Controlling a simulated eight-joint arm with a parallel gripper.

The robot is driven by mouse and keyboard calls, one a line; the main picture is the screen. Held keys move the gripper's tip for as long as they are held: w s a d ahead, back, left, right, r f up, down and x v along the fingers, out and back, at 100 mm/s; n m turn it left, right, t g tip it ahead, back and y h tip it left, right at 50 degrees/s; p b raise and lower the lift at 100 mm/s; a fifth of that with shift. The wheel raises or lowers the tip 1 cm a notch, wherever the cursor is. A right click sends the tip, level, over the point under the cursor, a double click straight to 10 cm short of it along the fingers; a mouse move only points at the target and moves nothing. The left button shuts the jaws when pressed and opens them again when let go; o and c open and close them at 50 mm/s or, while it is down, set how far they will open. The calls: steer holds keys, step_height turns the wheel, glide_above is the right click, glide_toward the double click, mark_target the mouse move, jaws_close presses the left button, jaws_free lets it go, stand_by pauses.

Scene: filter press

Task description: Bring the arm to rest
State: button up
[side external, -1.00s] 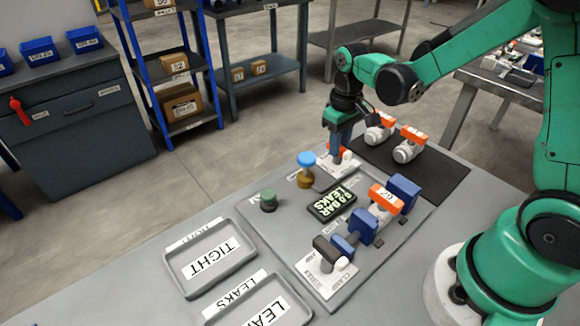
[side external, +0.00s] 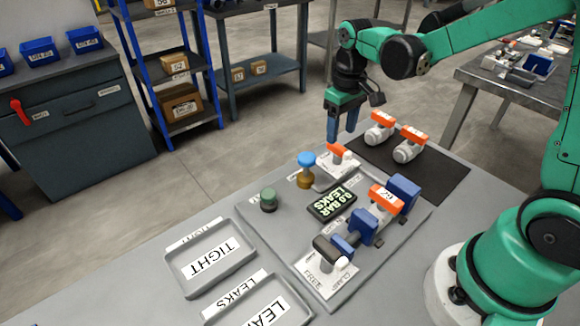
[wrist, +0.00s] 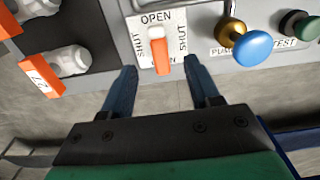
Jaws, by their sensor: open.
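My gripper (side external: 343,122) is open and empty, raised above the back edge of the press panel, with its blue fingers pointing down. In the wrist view my gripper (wrist: 162,85) shows its two fingers spread apart, with the orange lever (wrist: 160,55) on its OPEN/SHUT plate ahead of the gap between them. The orange lever (side external: 338,151) also shows in the side view, just in front of the fingers. The fingers look apart from it.
A blue-topped brass knob (side external: 306,168), a green knob (side external: 268,199) and a display (side external: 332,204) reading 0.0 BAR LEAKS are on the panel. An orange-capped filter sits in the clamp (side external: 362,228). Two more (side external: 379,129) stand on a dark mat (side external: 447,182). TIGHT (side external: 250,262) and LEAKS trays are in front.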

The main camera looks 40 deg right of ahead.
steer(key=shift+r, duration=1)
steer(key=shift+r, duration=0.1)
steer(key=s+a+r+t, duration=0.4)
steer(key=s+a+t, duration=0.1)
steer(key=s+t, duration=0.1)
steer(key=shift+s+a+t, duration=0.25)
steer(key=shift+t, duration=0.35)
stand_by(1.0)
